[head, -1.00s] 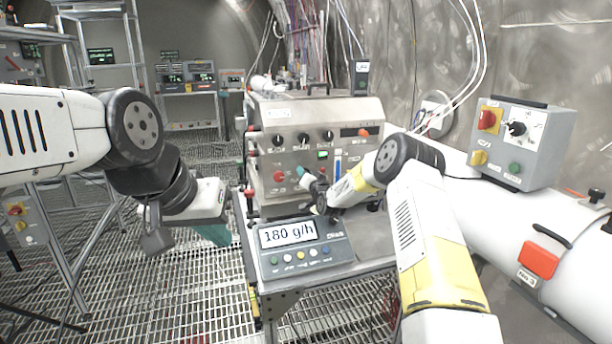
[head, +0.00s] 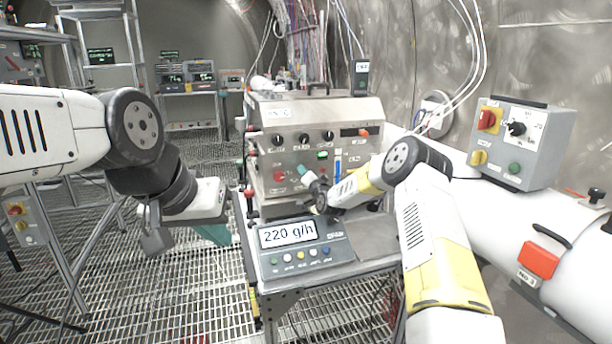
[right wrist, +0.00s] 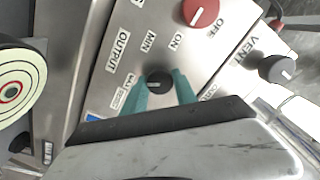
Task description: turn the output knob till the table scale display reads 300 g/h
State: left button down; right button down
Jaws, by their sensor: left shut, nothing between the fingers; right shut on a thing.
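The table scale (head: 298,250) stands on the front of the steel cart, and its display (head: 288,234) reads 220 g/h. The output knob (right wrist: 157,82) is a small black knob on the machine's steel panel, beside the labels OUTPUT and MIN in the right wrist view. My right gripper (right wrist: 160,86) is shut on it, with a teal finger on either side. In the head view the right gripper (head: 303,172) reaches the machine front, and the knob is hidden there. My left gripper (head: 216,234) is shut and empty, hanging left of the cart.
The steel machine (head: 315,125) has several black knobs along its top row. A red knob (right wrist: 200,12) and a black VENT knob (right wrist: 277,69) sit near the output knob. A grey control box (head: 522,145) is on the right. Grating floor is open at left.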

jog(key=c, duration=1)
grip_release()
jog(key=shift+o, duration=0.2)
jog(key=v, duration=0.7)
jog(key=shift+s+d, duration=0.15)
jog(key=shift+s, duration=0.2)
